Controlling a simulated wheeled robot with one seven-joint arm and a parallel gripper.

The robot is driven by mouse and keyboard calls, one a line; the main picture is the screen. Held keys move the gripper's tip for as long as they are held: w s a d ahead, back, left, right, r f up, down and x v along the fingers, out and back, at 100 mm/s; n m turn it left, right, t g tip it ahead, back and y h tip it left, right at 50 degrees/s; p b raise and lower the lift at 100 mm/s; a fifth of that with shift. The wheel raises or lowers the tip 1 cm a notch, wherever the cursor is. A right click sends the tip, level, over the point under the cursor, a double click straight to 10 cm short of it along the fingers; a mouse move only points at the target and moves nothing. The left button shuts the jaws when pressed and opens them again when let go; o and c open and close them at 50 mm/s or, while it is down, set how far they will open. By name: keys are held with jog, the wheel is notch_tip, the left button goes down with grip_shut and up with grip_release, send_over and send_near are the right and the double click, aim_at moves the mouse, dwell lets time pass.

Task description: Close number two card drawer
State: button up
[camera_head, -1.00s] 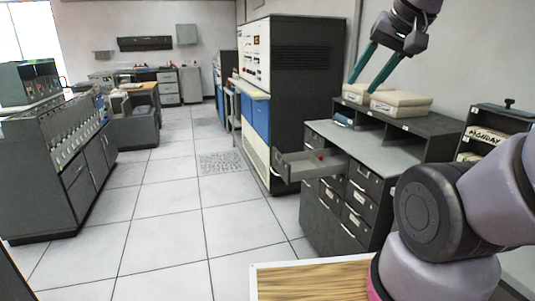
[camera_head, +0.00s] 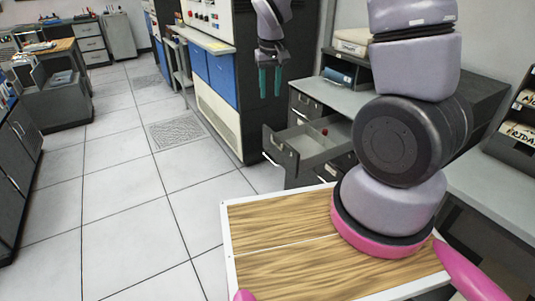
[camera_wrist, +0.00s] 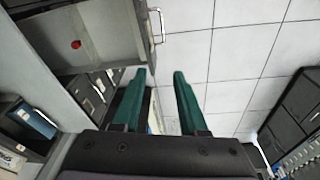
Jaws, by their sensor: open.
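One grey card drawer (camera_head: 312,152) stands pulled out of the dark card cabinet (camera_head: 297,178). Its front carries a metal handle (camera_wrist: 156,24). A small red thing (camera_head: 325,131) is inside it; it also shows in the wrist view (camera_wrist: 76,44). I cannot read a number on the drawer. My gripper (camera_head: 270,95) hangs with its teal fingers pointing down, above and slightly left of the drawer front in the head view. In the wrist view my gripper (camera_wrist: 160,75) is open and empty, and the drawer lies beyond the fingertips to the upper left, apart from them.
A tall computer cabinet with blue panels (camera_head: 220,75) stands left of the card cabinet. The grey worktop (camera_head: 355,98) bears shelves with a blue item (camera_head: 338,77). Open tiled floor (camera_head: 130,200) lies to the left. More dark cabinets (camera_wrist: 290,125) show at the wrist view's right.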

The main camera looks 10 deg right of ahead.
aim_at(268, 157)
jog(key=f+n, duration=0.1)
jog(key=f, duration=0.7)
jog(key=w+f+n+h, duration=0.1)
jog(key=f, duration=0.8)
jog(key=w+f+g, duration=0.1)
jog(key=f, duration=0.8)
jog(key=shift+a+n+h, duration=0.15)
jog(key=shift+n+h, duration=0.25)
grip_shut()
